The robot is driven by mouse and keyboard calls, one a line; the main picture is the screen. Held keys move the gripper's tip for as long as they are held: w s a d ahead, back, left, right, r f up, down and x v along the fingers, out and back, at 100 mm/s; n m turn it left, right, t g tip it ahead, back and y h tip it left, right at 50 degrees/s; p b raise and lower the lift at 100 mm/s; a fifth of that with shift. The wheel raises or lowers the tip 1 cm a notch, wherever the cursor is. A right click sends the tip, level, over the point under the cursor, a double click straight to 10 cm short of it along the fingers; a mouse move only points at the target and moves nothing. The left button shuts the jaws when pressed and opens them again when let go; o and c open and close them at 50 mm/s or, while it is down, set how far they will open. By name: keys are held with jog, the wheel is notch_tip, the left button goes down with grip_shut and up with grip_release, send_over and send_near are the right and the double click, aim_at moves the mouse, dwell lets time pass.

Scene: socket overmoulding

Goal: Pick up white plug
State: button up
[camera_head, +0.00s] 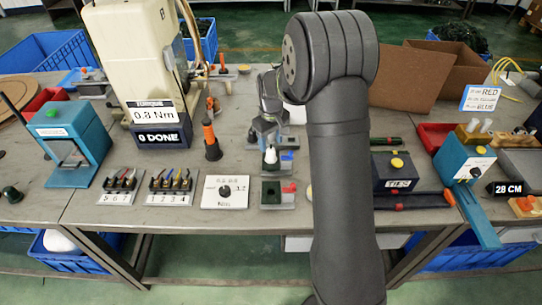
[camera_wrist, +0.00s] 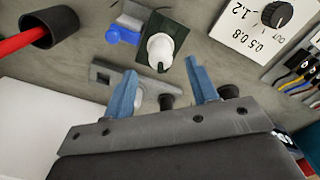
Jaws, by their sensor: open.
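The white plug (camera_head: 271,155) stands upright in a small dark fixture block (camera_head: 267,167) with a blue clamp (camera_head: 287,156) at its right. In the wrist view the white plug (camera_wrist: 160,47) shows from above in its dark square block (camera_wrist: 176,34), beside the blue clamp (camera_wrist: 122,36). My gripper (camera_head: 267,128) is just above and behind the plug in the head view. In the wrist view my gripper (camera_wrist: 160,70) has its two blue fingers spread apart and empty. The plug lies just past the fingertips, roughly between their lines; whether they touch it I cannot tell.
A similar block with a red clamp (camera_head: 272,194) stands in front. A dial panel (camera_head: 225,191), wire connectors (camera_head: 172,183) and an orange-handled tool (camera_head: 210,137) are to the left. A TIES box (camera_head: 396,172) stands right of my arm. My arm hides part of the table.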

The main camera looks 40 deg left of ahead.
aim_at(271, 150)
notch_tip(271, 150, down, 5)
jog(key=shift+f, duration=0.1)
jog(key=shift+c, duration=0.4)
jog(key=c, duration=1)
